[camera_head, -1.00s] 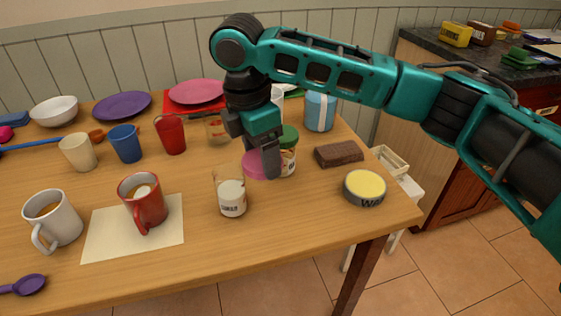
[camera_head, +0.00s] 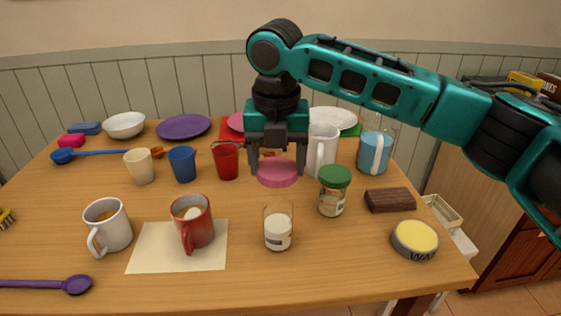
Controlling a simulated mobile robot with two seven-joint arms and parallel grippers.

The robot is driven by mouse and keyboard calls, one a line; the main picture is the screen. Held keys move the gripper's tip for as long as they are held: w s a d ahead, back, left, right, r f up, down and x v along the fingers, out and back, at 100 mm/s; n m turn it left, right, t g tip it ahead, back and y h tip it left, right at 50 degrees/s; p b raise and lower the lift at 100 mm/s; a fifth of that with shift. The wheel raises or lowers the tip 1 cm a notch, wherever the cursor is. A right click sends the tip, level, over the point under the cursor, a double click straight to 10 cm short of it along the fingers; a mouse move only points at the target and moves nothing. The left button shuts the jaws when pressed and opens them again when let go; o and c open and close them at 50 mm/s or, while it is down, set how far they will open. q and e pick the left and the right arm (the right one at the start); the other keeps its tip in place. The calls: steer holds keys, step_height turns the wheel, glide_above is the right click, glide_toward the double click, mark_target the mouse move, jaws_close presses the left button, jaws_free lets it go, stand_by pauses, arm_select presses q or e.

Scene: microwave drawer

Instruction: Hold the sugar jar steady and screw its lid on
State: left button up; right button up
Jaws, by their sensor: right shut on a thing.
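The jar (camera_head: 278,234), clear glass with white contents and a label, stands upright and open on the table in front of my right gripper. I take it for the sugar jar. My right gripper (camera_head: 278,168) points down and is shut on a pink round lid (camera_head: 278,175), one finger on each side. The lid appears above the table, behind the jar in the picture, apart from its rim. My left gripper is not in view; nothing is seen holding the jar.
A green-lidded jar (camera_head: 334,191) stands right of the sugar jar. A red mug (camera_head: 195,228) on a paper sheet (camera_head: 150,250) is to its left. A brown block (camera_head: 390,200) and a yellow-topped tin (camera_head: 415,238) are at the right. Cups and plates line the back.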

mark_target(278, 169)
steer(key=shift+f, duration=0.1)
steer(key=shift+f, duration=1.95)
